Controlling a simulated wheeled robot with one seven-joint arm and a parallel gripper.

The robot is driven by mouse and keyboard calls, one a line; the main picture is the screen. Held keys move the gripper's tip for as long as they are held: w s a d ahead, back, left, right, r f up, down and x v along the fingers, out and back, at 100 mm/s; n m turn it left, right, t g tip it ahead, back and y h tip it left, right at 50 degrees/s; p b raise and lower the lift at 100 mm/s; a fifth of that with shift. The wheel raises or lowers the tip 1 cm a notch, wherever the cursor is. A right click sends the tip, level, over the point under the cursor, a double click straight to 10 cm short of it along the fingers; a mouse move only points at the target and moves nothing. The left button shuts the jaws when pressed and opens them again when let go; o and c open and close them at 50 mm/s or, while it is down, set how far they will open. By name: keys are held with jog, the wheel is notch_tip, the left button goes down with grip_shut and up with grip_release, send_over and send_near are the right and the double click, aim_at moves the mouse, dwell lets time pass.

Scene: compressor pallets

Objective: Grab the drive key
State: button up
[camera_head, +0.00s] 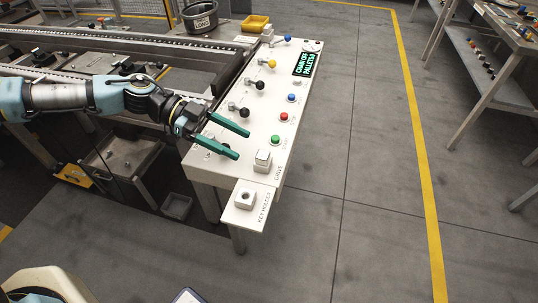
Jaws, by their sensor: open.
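My gripper (243,145) reaches in from the left over the white control panel (226,98). Its two green fingers are apart, with nothing visible between them. A white block (263,160) beside the label DRIVE stands just right of the fingertips. A small shelf (240,219) marked KEY HOLDER juts from the panel's near end, below the gripper in the picture. It carries a white block (246,197) with a dark spot on top. I cannot make out a distinct drive key in either block; the parts are too small to tell.
The panel has several levers with coloured knobs, a green button (275,139), a red button (283,117), a blue button (291,98) and a lit display (307,64). A dark bin (200,18) and yellow tray (255,23) stand behind.

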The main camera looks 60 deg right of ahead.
aim_at(263, 154)
jog(key=p+x, duration=0.3)
jog(key=x, duration=0.3)
jog(key=shift+s+d+f, duration=0.2)
jog(key=shift+s, duration=0.1)
jog(key=shift+s+d+f+p, duration=0.15)
jog(key=shift+s+f+p, duration=0.15)
jog(key=shift+f, duration=0.05)
grip_shut()
